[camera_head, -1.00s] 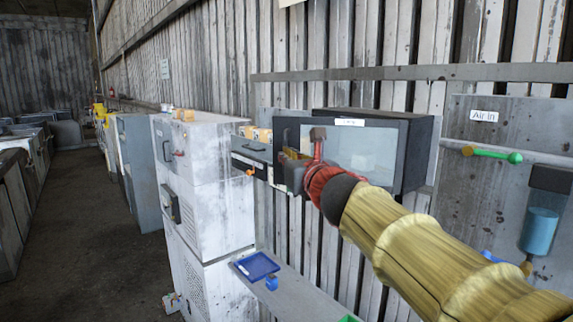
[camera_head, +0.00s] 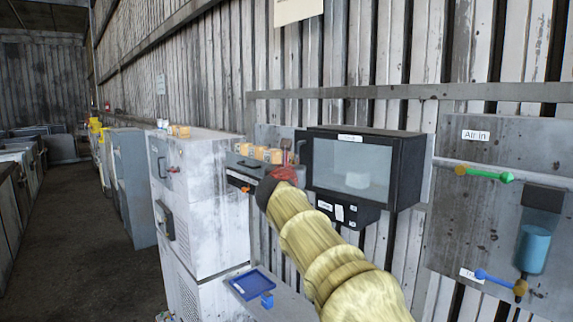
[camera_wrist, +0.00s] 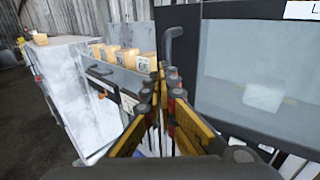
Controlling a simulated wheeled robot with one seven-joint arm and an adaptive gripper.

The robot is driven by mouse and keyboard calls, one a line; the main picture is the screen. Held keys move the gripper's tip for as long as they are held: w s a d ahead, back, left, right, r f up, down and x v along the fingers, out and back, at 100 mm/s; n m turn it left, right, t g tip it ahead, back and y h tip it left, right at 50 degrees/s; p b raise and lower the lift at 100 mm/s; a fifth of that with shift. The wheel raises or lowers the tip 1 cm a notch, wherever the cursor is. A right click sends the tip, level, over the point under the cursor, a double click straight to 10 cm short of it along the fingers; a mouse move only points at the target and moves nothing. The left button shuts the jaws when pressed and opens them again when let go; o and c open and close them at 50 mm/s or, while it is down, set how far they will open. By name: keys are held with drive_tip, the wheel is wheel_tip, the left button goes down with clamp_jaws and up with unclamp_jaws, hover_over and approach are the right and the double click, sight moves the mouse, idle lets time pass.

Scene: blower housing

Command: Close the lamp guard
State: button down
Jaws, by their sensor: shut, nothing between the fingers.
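The lamp guard (camera_head: 350,168) is a dark-framed panel with a pale grey window on the front of a black wall box. Its label is too small to read surely. In the head view it looks nearly flush with the box; I cannot tell whether a small gap remains. In the wrist view the guard (camera_wrist: 225,103) fills the right side, and a grey bent handle (camera_wrist: 169,45) stands at its left edge. My gripper (camera_wrist: 165,80) is shut and empty, its fingertips just in front of that handle and left edge. Contact is unclear. In the head view my gripper (camera_head: 291,160) partly hides this edge.
A grey drawer unit (camera_wrist: 120,76) with yellow blocks on top stands close left of my gripper. A white cabinet (camera_head: 205,200) stands further left. A blue tray (camera_head: 250,284) lies on a shelf below. An air panel (camera_head: 450,220) with valves is at the right.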

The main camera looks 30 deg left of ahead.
sight(302, 159)
drive_tip(key=shift+h, duration=0.3)
drive_tip(key=shift+w+d+p, duration=0.15)
drive_tip(key=shift+w+p, duration=0.9)
drive_tip(key=shift+w, duration=1.15)
